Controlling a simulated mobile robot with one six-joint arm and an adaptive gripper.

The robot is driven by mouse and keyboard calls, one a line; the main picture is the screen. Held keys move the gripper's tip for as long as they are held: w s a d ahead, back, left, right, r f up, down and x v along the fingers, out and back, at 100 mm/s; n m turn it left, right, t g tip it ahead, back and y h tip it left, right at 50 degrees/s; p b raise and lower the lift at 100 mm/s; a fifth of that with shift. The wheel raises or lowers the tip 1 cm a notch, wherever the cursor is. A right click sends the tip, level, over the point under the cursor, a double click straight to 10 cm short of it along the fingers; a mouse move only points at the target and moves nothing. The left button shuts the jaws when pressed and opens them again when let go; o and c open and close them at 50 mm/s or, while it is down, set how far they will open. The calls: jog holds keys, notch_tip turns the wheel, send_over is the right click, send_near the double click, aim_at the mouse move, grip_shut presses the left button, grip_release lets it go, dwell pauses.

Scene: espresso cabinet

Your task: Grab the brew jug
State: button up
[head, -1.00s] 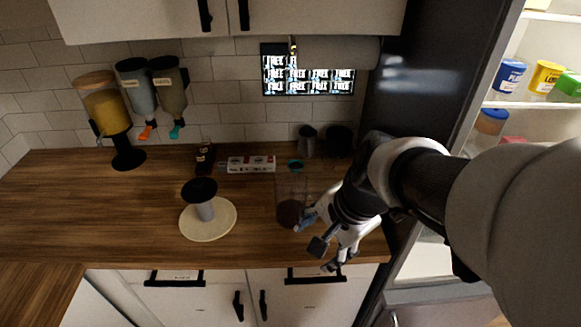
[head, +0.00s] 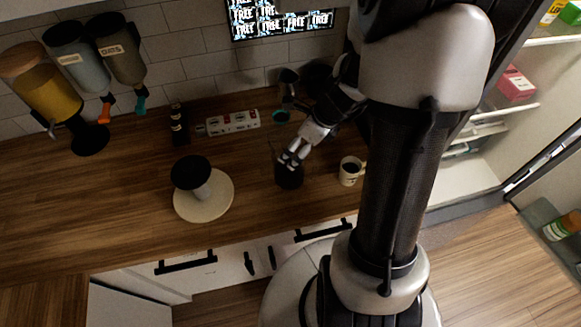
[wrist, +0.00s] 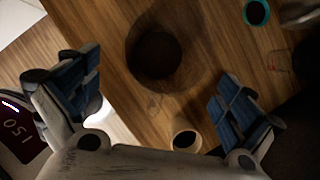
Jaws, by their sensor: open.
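The brew jug (head: 289,180) is a see-through vessel with dark contents, standing upright on the wooden counter. In the wrist view the jug (wrist: 158,55) is seen from above, ahead of the fingers and between their lines. My gripper (head: 291,158) is above the jug in the head view and partly covers it. In the wrist view my gripper (wrist: 155,95) is open, with blue-padded fingers wide apart and nothing between them. I cannot tell whether a finger touches the jug.
A white mug (head: 350,171) with dark contents stands right of the jug. A teal-rimmed cup (head: 281,116) and a power strip (head: 233,122) lie behind. A round pale board (head: 217,205) holds a black-topped stand (head: 191,173) at left. Dispensers (head: 72,60) hang on the wall.

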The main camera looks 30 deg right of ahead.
jog(key=b+x, duration=0.3)
jog(key=x, duration=0.4)
jog(key=shift+w+d+f, duration=0.15)
jog(key=shift+f, duration=0.05)
jog(key=c, duration=2.1)
jog(key=shift+o, duration=0.2)
jog(key=shift+r, duration=0.15)
